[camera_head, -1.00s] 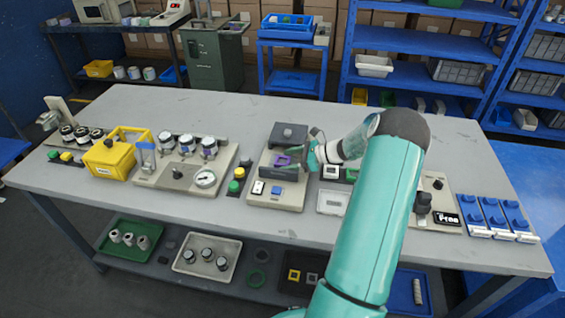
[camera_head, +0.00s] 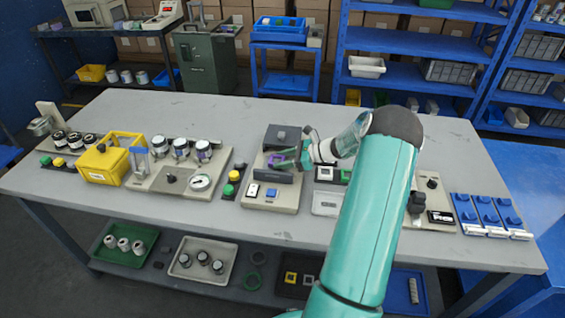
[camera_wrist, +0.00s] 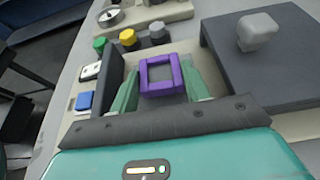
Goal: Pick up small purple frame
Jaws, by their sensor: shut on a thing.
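The small purple frame (camera_wrist: 161,75) is a square ring with an open middle. In the wrist view it sits between the two green fingers of my gripper (camera_wrist: 160,88), which are shut on it. In the head view the purple frame (camera_head: 276,161) shows small at the tips of my gripper (camera_head: 284,160), above the beige machine base in the middle of the table. A dark block with a grey knob (camera_head: 283,138) stands just behind it, and a dark upright plate (camera_head: 272,176) stands in front. Whether the frame still touches the base is hard to tell.
A yellow box (camera_head: 104,163) and a panel with several jars (camera_head: 178,173) stand to the left. Green and yellow buttons (camera_head: 232,182) are close by. Several blue units (camera_head: 488,213) lie at the right end. The table's back strip (camera_head: 230,110) is clear.

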